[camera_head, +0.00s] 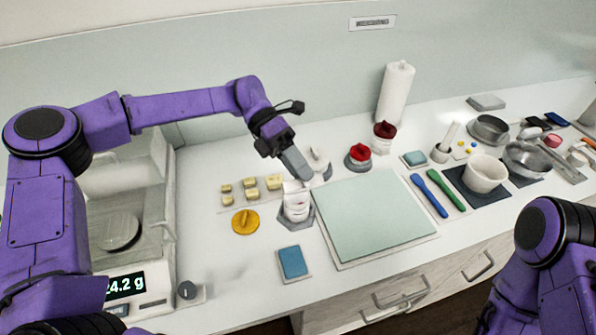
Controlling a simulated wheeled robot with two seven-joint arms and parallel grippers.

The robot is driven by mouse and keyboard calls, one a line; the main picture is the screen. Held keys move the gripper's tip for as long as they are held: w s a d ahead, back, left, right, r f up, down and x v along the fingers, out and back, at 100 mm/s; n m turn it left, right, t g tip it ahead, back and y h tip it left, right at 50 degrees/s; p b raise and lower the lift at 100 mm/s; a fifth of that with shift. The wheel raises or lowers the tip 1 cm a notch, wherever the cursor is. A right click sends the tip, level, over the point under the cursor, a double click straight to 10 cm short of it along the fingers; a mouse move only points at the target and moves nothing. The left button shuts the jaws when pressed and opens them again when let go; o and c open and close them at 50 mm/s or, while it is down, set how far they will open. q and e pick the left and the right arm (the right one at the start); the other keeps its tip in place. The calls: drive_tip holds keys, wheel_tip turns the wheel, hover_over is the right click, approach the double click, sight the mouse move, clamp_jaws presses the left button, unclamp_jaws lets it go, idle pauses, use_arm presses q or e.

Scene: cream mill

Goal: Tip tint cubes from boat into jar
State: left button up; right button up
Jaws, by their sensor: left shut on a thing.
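My left gripper (303,172) reaches down from the upper left, its fingers shut on a small white piece that looks like the boat (294,186). The boat is tilted over the mouth of a white jar (297,208), which stands upright on a grey hexagonal base left of the green mat. I cannot tell whether the boat touches the jar rim. No tint cubes can be made out in the boat or the jar at this size. My right arm shows at the lower right, but its gripper is out of view.
Several pale yellow blocks (250,188) and an orange knobbed disc (245,221) lie left of the jar. A scale (125,240) stands further left. A blue pad (293,262) lies in front.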

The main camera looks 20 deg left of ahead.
use_arm(q)
drive_tip(key=shift+r, duration=0.6)
drive_tip(key=shift+s+d+r+t+y, duration=0.1)
drive_tip(key=shift+r+t+y, duration=0.4)
drive_tip(key=shift+t, duration=0.1)
drive_tip(key=shift+s+d+r+m+t+y, duration=0.1)
drive_tip(key=shift+s+r+m+t+y, duration=0.05)
drive_tip(key=shift+m+t+y, duration=0.3)
drive_tip(key=t+y, duration=0.1)
drive_tip(key=s+r+t+y+b, duration=0.1)
drive_tip(key=t, duration=0.1)
drive_tip(key=d+r+m+t+y+b, duration=0.1)
drive_tip(key=shift+s, duration=0.35)
drive_tip(key=shift+s+d+r+m+t+y+b, duration=0.15)
drive_tip(key=shift+r+t+y+b, duration=0.2)
drive_tip(key=shift+t, duration=0.3)
drive_tip(key=shift+s+d+r+m+t+y+b, duration=0.1)
drive_tip(key=shift+r+t+y, duration=0.25)
drive_tip(key=shift+t+y, duration=0.2)
drive_tip(key=shift+r, duration=0.1)
drive_tip(key=shift+w+a, duration=0.1)
